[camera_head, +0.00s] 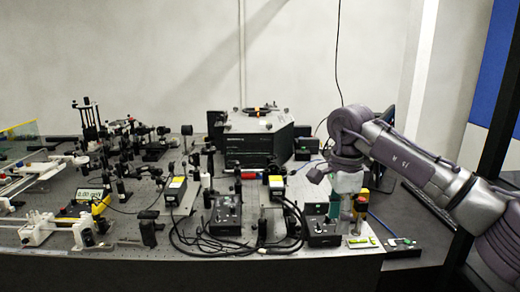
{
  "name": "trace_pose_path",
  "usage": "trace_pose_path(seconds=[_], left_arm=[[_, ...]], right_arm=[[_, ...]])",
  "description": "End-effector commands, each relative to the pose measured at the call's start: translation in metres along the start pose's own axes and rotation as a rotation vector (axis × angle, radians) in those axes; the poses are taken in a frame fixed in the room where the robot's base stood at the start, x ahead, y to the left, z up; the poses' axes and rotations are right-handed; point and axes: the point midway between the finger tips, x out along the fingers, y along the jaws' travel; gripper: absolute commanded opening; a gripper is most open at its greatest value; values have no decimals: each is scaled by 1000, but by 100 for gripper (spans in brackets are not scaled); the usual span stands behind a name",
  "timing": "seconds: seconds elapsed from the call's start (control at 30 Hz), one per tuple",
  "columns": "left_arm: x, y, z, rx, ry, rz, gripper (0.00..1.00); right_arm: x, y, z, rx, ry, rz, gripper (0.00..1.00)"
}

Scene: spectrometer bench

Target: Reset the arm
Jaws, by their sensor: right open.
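My right arm (420,172) comes in from the right and bends down at the wrist over the right end of the optical bench. My right gripper (347,206) points down at the bench's front right part, beside a small black control box (322,232). It is open, and I see nothing held in it. Its fingertips are small and partly mixed with the things behind them. My left gripper is not in view.
The optical bench (130,252) is crowded with mounts, lenses and cables. A black spectrometer box (252,142) stands at the back. A yellow-labelled box (175,192) and a second control box (226,215) stand in front. A small yellow-green panel (362,242) lies near the right edge.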

Motion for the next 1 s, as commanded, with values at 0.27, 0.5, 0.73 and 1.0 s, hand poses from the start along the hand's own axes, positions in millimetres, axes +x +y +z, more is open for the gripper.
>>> trace_pose_path(seconds=[0.27,0.5,0.73,1.0], left_arm=[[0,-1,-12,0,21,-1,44],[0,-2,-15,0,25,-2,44],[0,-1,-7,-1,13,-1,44],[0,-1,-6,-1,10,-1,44]], right_arm=[[32,-2,31,28,-158,46,48],[72,-3,79,108,-406,132,48],[123,-4,143,347,-804,307,48],[227,-36,171,1181,-1427,716,48]])
